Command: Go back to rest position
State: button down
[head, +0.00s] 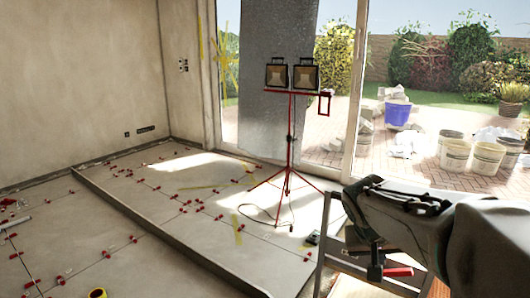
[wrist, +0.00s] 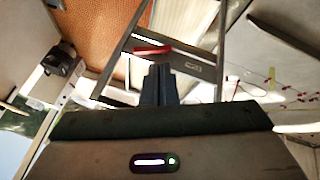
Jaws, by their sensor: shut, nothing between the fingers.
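My gripper (wrist: 160,72) points away from the wrist camera, its two dark fingers together with nothing between them. In the head view my arm reaches in from the right edge, and the gripper (head: 375,268) hangs low at its end. A red piece (wrist: 152,50) lies just beyond the fingertips in the wrist view, by a step of the metal ladder (wrist: 205,68). The red piece also shows in the head view (head: 398,271), right beside the fingers. I cannot tell whether they touch.
The floor tiles (head: 140,225) carry many red levelling clips. A red tripod with work lights (head: 290,130) stands in the middle. The ladder (head: 325,235) stands close by my arm. Buckets (head: 455,155) stand outside beyond the glass door.

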jog(key=s+a+r+n+y+p, duration=0.1)
jog(key=s+a+r+y+p, duration=0.1)
jog(key=s+a+r+p, duration=0.2)
jog(key=s+a+r+n+g+y+p, duration=0.1)
jog(key=s+a+r+p, duration=0.4)
jog(key=s+p, duration=0.5)
jog(key=shift+a+r+y+p, duration=0.2)
jog(key=shift+r+y+p, duration=0.6)
jog(key=shift+r+p, duration=0.2)
